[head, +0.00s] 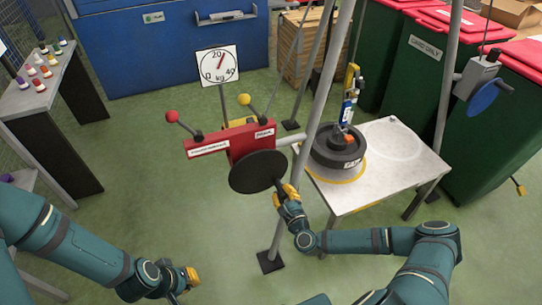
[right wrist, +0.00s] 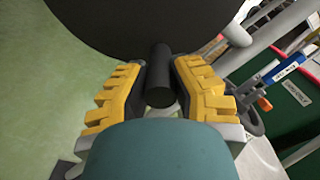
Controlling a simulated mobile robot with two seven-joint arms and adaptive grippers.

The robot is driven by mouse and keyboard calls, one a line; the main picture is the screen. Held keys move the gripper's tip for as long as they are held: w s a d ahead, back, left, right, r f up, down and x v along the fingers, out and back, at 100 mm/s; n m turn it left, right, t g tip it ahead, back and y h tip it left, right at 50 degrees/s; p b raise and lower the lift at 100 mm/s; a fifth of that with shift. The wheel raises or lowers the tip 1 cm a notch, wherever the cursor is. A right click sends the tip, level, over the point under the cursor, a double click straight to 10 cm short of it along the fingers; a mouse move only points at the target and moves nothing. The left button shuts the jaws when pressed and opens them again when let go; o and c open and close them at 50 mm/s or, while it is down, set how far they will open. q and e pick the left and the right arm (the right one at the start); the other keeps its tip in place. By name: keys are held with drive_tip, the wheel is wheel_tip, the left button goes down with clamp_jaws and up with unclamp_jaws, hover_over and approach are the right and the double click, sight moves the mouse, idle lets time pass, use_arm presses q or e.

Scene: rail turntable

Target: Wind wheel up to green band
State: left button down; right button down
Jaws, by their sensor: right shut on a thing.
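A black disc-shaped wheel (head: 258,171) sits on the front of a red winch housing (head: 240,139). It also shows in the right wrist view (right wrist: 130,25). My right gripper (head: 287,193) is at the wheel's lower right, shut on its short black handle. The handle (right wrist: 160,75) shows between the yellow fingers (right wrist: 160,90) in the right wrist view. A white dial (head: 218,65) marked 0, 20, 40 and kg stands behind, its red needle pointing up and slightly right. I cannot make out a green band. My left gripper (head: 188,280) is low at the front, clear of the wheel; its opening is unclear.
Two levers, one red-knobbed (head: 172,116) and one yellow-knobbed (head: 244,99), rise from the housing. Black round weights (head: 338,152) sit on a white table (head: 345,197) under a blue-and-yellow hanging piece (head: 349,95). Grey poles stand around. Green floor is open at front left.

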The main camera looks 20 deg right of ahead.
drive_tip(key=shift+a+f+m, duration=0.4)
drive_tip(key=shift+a+m, duration=0.2)
drive_tip(key=shift+m, duration=0.15)
drive_tip(key=shift+a+f+m, duration=0.4)
drive_tip(key=shift+a+m, duration=0.2)
drive_tip(key=shift+m, duration=0.15)
drive_tip(key=c, duration=0.5)
unclamp_jaws()
drive_tip(key=shift+c, duration=0.2)
drive_tip(key=shift+d, duration=0.1)
drive_tip(key=s, duration=0.8)
